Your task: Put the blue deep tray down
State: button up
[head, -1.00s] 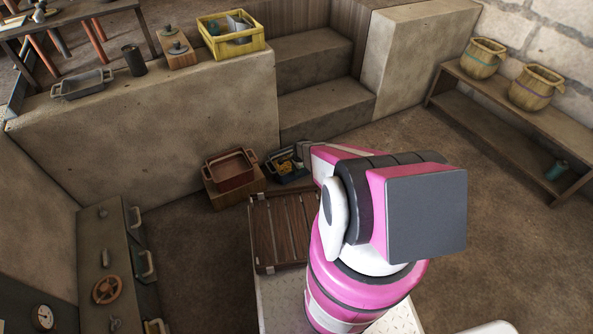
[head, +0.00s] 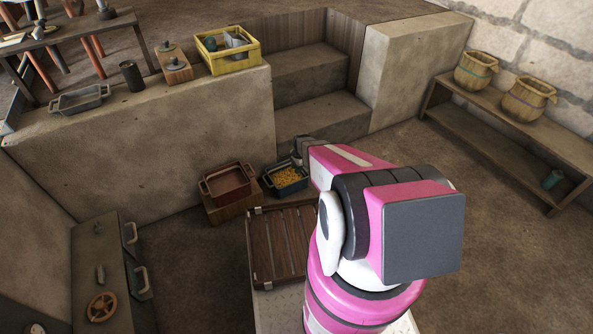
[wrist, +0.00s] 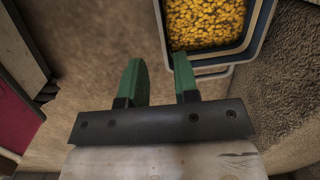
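The blue deep tray (head: 290,189) stands low beside the red tray, near the foot of the stone wall. It holds many small yellow pieces (head: 287,176). It also shows at the top of the wrist view (wrist: 257,32), level-looking, with a handle on its near side. My gripper (wrist: 160,65) has its two green fingers apart, with nothing between them. The right finger is close to the tray's near left corner. In the head view my arm hides most of the gripper. What lies right under the tray is hidden.
A red tray (head: 228,184) sits on a wooden block (head: 232,208) to the left. A slatted wooden board (head: 283,243) is in front. Stone steps (head: 322,118) rise behind. A yellow crate (head: 228,64) is on the wall top. A bench with baskets (head: 500,105) stands right.

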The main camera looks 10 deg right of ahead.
jog(key=s+r+n, duration=0.4)
jog(key=s+r, duration=0.3)
jog(key=r, duration=0.4)
jog(key=s+a+r+n+h, duration=0.1)
jog(key=s+r+n, duration=0.4)
jog(key=r, duration=0.7)
jog(key=s+r+n, duration=0.5)
jog(key=s+r, duration=0.4)
jog(key=r, duration=0.3)
jog(key=shift+a, duration=0.25)
jog(key=shift+s, duration=0.1)
